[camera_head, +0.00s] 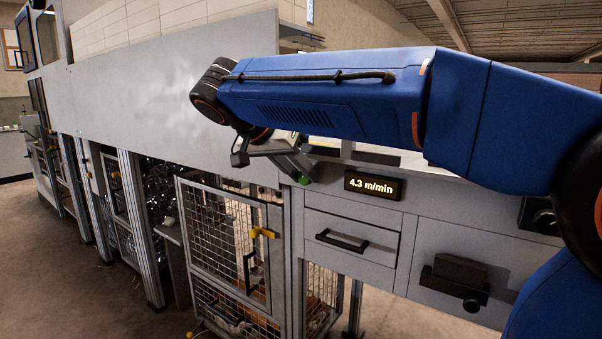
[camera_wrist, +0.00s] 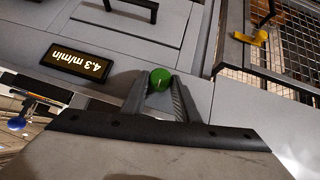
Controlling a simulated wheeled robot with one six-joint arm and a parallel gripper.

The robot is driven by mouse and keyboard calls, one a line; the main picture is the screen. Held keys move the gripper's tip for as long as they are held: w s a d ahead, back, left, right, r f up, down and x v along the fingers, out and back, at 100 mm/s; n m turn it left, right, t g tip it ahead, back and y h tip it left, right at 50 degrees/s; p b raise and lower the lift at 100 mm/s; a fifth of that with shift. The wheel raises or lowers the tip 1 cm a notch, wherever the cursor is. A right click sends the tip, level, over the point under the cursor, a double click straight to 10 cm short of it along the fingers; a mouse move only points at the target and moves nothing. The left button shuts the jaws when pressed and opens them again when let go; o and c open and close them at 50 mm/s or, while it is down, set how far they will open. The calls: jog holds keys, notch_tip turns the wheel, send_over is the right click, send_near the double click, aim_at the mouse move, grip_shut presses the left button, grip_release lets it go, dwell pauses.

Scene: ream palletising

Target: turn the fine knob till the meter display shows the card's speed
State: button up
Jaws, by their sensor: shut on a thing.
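The meter display (camera_head: 374,186) is a small dark panel on the grey machine front and reads 4.3 m/min. It also shows upside down in the wrist view (camera_wrist: 80,64). A green knob (camera_head: 304,181) is just left of the display. In the wrist view the green knob (camera_wrist: 160,79) sits between the tips of my gripper (camera_wrist: 158,90), which is shut on it. A small light mark shows on the knob's face. I cannot make out a card with a speed on it in either view.
Below the display is a drawer with a black handle (camera_head: 342,241). A mesh cage door with a yellow latch (camera_head: 262,233) stands at the lower left. A black fitting with a round knob (camera_head: 458,278) is at the lower right. Open floor (camera_head: 90,300) lies at left.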

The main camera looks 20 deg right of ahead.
jog(key=shift+w+a+f+n+g+h, duration=0.1)
jog(key=shift+w+n+g+h, duration=0.05)
jog(key=shift+n+g+h, duration=0.3)
jog(key=shift+w+a+f+n+g+h, duration=0.1)
jog(key=shift+n+g+h, duration=0.25)
jog(key=shift+g+h, duration=0.2)
jog(key=shift+w+a+n+g+h, duration=0.1)
jog(key=shift+n+g+h, duration=0.6)
jog(key=shift+g+h, duration=0.1)
jog(key=o, duration=1.1)
